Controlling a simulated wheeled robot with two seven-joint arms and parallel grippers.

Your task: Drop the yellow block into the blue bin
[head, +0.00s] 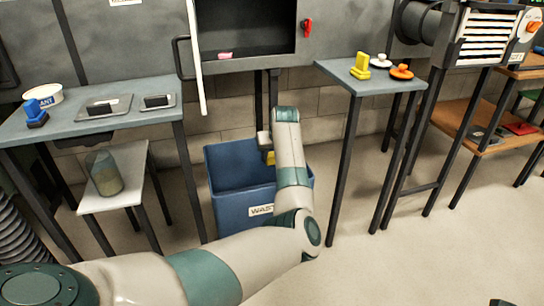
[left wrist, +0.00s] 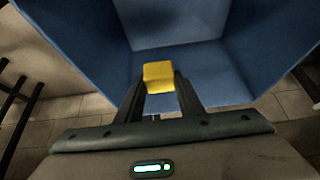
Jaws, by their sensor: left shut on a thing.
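The yellow block (left wrist: 158,77) is between the two fingers of my left gripper (left wrist: 160,95) in the left wrist view. The left gripper is shut on it. In the head view a small part of the yellow block (head: 270,158) shows beside my left gripper (head: 265,150), over the opening of the blue bin. The blue bin (head: 233,215) stands on the floor, upright, with a white label reading "WAST" in part; my arm covers its right part. In the left wrist view the bin (left wrist: 225,70) opens around the block, and its inside looks empty where visible. My right gripper is not in view.
A lower bench (head: 110,198) bears a glass jar (head: 105,172). Open floor lies at right.

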